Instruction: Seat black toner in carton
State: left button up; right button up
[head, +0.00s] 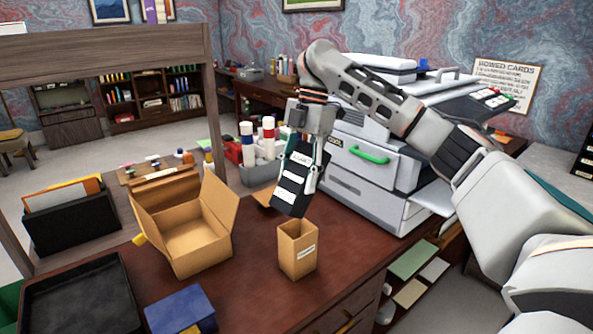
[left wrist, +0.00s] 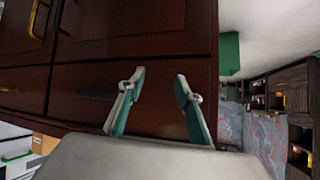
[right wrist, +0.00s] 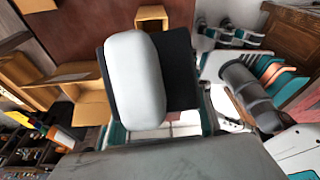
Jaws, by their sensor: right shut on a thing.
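The black toner (head: 293,182), a dark block with white labels, hangs tilted in my right gripper (head: 303,168), which is shut on it. It is held above the desk, a little above and behind the small open-topped brown carton (head: 298,252), which stands upright with a white label on its front. In the right wrist view the toner (right wrist: 180,70) sits before the gripper, partly hidden by a pale rounded part, with the small carton (right wrist: 153,18) beyond it. My left gripper (left wrist: 160,80) shows only in its own wrist view, open and empty before the drawer fronts.
A larger open carton (head: 193,238) with raised flaps stands left of the small one. A black tray (head: 80,300), a blue box (head: 180,308) and a file holder (head: 72,225) are further left. The printer (head: 375,165) stands behind on the right. Bare desk lies around the small carton.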

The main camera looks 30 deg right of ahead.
jog(key=n+h, duration=0.1)
jog(key=n, duration=0.2)
jog(key=n+h, duration=0.1)
jog(key=shift+s+a+f+h, duration=0.15)
jog(key=shift+s+f+h, duration=0.1)
jog(key=shift+f+h, duration=0.05)
jog(key=shift+s+f+n+t+h, duration=0.15)
jog(key=shift+n+t+h, duration=0.2)
jog(key=shift+n, duration=0.65)
jog(key=n, duration=0.1)
jog(key=n+t, duration=0.1)
jog(key=n, duration=0.1)
jog(key=n+t, duration=0.1)
jog(key=shift+s+d+n+h, duration=0.15)
jog(key=shift+d+n+h, duration=0.15)
jog(key=shift+n+h, duration=0.1)
jog(key=n+t, duration=0.1)
jog(key=n, duration=0.1)
jog(key=n+t, duration=0.1)
jog(key=shift+d+r+n+y, duration=0.1)
jog(key=shift+r+n+y, duration=0.1)
jog(key=shift+n+y, duration=0.2)
jog(key=shift+w+r+n+t+y, duration=0.25)
jog(key=shift+n+t, duration=0.1)
jog(key=shift+n, duration=0.55)
